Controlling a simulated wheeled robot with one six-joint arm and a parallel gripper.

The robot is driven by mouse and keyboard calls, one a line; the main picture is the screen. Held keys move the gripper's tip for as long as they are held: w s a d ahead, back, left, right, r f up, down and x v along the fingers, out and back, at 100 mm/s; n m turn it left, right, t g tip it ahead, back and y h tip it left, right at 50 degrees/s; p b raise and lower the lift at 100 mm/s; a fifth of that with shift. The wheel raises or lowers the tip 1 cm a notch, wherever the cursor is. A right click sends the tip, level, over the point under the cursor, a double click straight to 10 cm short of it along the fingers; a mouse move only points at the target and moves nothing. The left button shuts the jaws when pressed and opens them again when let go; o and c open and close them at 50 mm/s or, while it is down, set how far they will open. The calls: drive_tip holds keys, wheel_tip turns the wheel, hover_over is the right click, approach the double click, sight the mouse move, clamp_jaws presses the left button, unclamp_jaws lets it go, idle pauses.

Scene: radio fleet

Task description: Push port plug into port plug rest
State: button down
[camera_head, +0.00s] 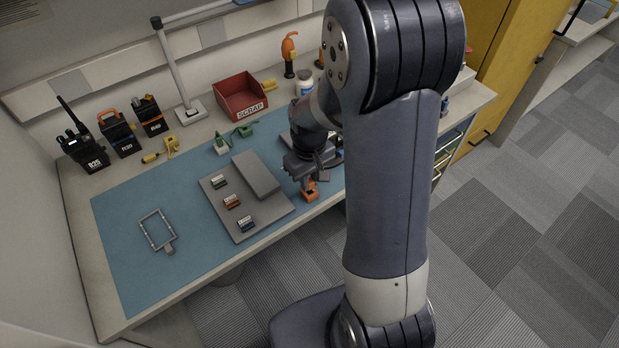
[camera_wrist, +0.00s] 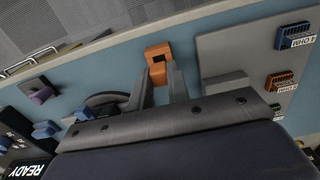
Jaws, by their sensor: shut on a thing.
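My gripper (camera_wrist: 159,76) points down at the right front part of the blue mat, with its two fingers close around a small orange piece (camera_wrist: 157,74), which looks like the port plug. Directly beyond the fingertips is an orange block with a dark opening (camera_wrist: 158,50), which looks like the port plug rest. The two orange parts look touching or nearly so; I cannot tell how deep one sits in the other. In the head view the orange parts (camera_head: 311,194) show just below my gripper (camera_head: 309,178), near the bench's front edge, with the wrist partly covering them.
Left of my gripper, a grey plate (camera_head: 246,226) carries several small labelled modules and a raised grey block (camera_head: 256,175). A grey frame (camera_head: 157,231) lies on the mat. Radios and a red SCRAP bin (camera_head: 240,97) stand at the back. The mat's left side is mostly clear.

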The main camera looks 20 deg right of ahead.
drive_tip(key=shift+f+b, duration=0.95)
drive_tip(key=shift+f, duration=0.15)
idle(2.1)
drive_tip(key=c, duration=0.8)
unclamp_jaws()
drive_tip(key=shift+r, duration=0.2)
drive_tip(key=shift+r+p, duration=1.95)
drive_tip(key=shift+r, duration=0.45)
